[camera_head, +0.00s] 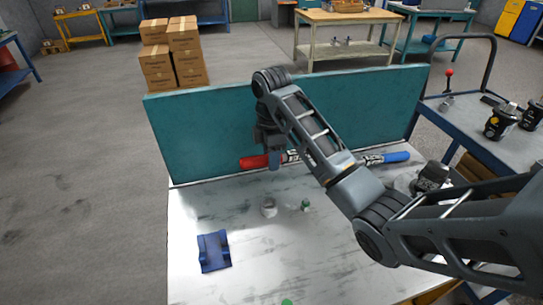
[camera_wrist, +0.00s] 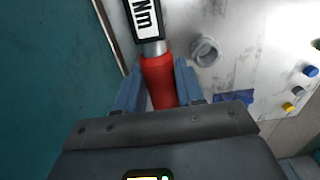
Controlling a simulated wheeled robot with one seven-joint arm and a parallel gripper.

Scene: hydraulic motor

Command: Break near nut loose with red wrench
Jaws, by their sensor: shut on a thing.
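The red wrench (camera_head: 253,162) has a red handle and a white label marked "Nm". It lies along the foot of the teal panel. In the wrist view its red handle (camera_wrist: 160,82) is between the two blue fingers of my gripper (camera_wrist: 158,88), which is shut on it. In the head view my gripper (camera_head: 275,161) points down at the handle. I cannot tell whether the wrench is off the table. A grey round part (camera_head: 268,207) stands on the table and also shows in the wrist view (camera_wrist: 205,51). I cannot tell which thing is the near nut.
A blue-handled tool (camera_head: 397,157) lies to the right, behind my arm. A blue cradle (camera_head: 214,251) and a small green-topped part (camera_head: 305,205) are on the pale table (camera_head: 190,210). The teal panel (camera_head: 200,135) closes the back. A cart (camera_head: 480,130) stands at right.

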